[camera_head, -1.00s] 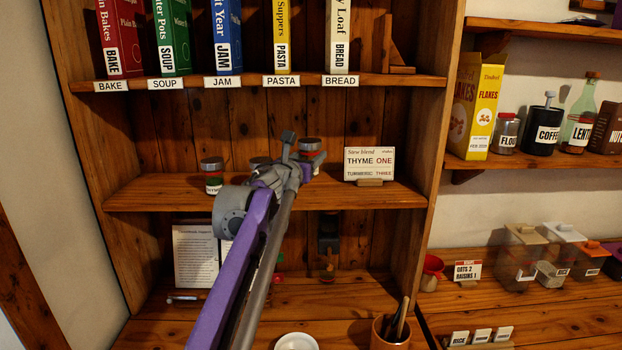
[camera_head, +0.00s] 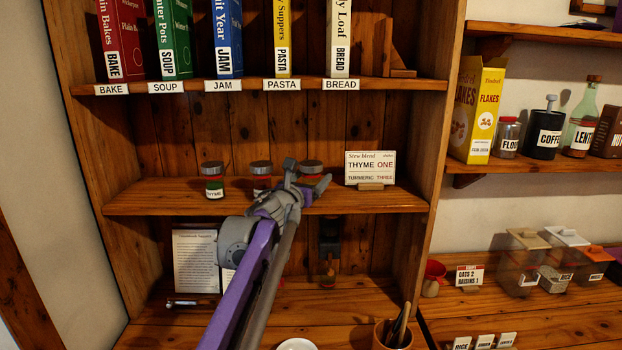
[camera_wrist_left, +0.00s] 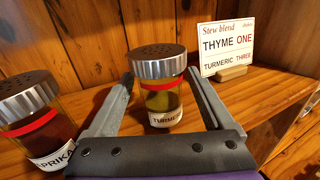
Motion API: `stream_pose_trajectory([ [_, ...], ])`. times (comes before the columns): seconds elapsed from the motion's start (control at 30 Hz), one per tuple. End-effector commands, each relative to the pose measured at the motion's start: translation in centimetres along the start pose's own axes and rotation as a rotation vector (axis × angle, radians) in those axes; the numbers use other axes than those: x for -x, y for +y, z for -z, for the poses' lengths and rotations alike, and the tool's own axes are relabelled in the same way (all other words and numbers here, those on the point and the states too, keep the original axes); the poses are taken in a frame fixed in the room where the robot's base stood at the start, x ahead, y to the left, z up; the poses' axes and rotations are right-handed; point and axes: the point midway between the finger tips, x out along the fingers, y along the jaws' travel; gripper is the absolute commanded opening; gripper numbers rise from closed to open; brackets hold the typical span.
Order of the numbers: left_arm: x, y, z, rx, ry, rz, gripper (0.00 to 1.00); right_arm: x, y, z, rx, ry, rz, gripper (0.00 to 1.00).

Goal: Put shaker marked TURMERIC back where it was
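The TURMERIC shaker (camera_wrist_left: 163,88) has a perforated metal lid, a red band and yellow contents. It stands upright on the middle shelf, right of the other shakers; its lid also shows in the head view (camera_head: 311,166). My left gripper (camera_wrist_left: 160,78) is open, one finger on each side of the shaker, with visible gaps. In the head view, my left gripper (camera_head: 307,178) partly hides the jar. The PAPRIKA shaker (camera_wrist_left: 37,112) stands just left of the left finger. The THYME shaker (camera_head: 214,182) stands farther left. My right gripper is not in view.
A "Stew blend" card (camera_head: 370,166) stands just right of the turmeric shaker. Labelled books stand on the shelf above (camera_head: 240,84). Below are a paper sheet (camera_head: 195,262), a white bowl (camera_head: 296,345) and a brown cup (camera_head: 387,338).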

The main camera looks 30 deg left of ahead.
Motion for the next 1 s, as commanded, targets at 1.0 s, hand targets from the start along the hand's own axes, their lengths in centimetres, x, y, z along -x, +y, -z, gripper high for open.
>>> stream_pose_trajectory([
  [1.0,11.6,0.1,-0.2,-0.001,0.000,-0.001,0.85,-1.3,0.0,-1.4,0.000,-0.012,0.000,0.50],
])
